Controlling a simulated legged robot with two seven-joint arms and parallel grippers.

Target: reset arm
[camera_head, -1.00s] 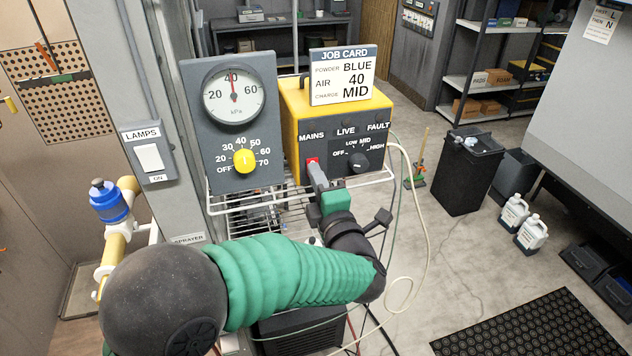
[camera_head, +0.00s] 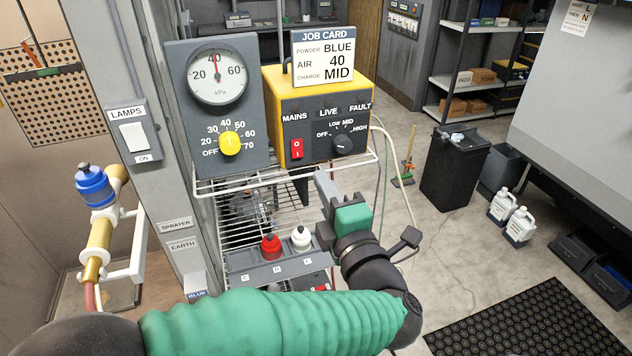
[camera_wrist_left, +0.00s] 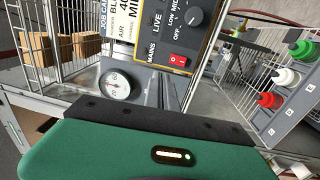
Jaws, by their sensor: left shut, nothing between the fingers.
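My left gripper (camera_head: 324,186) is shut and empty on its green and black arm. It hangs just below the front of the yellow-cased control box (camera_head: 319,128), apart from it. The box carries a red mains switch (camera_head: 297,148) and a black charge knob (camera_head: 342,145). Both also show in the left wrist view, the red switch (camera_wrist_left: 178,61) and the knob (camera_wrist_left: 195,17). To the left is a grey panel with a pressure gauge (camera_head: 217,77) reading about 40 and a yellow knob (camera_head: 229,143) set near 40. My right gripper is not in view.
A wire shelf (camera_head: 285,178) sits under the panels. Below it, a grey holder (camera_head: 280,272) bears red and white capped items. A lamps switch (camera_head: 133,137) and a blue-topped sprayer (camera_head: 95,188) are at left. A black bin (camera_head: 455,170) and open floor lie right.

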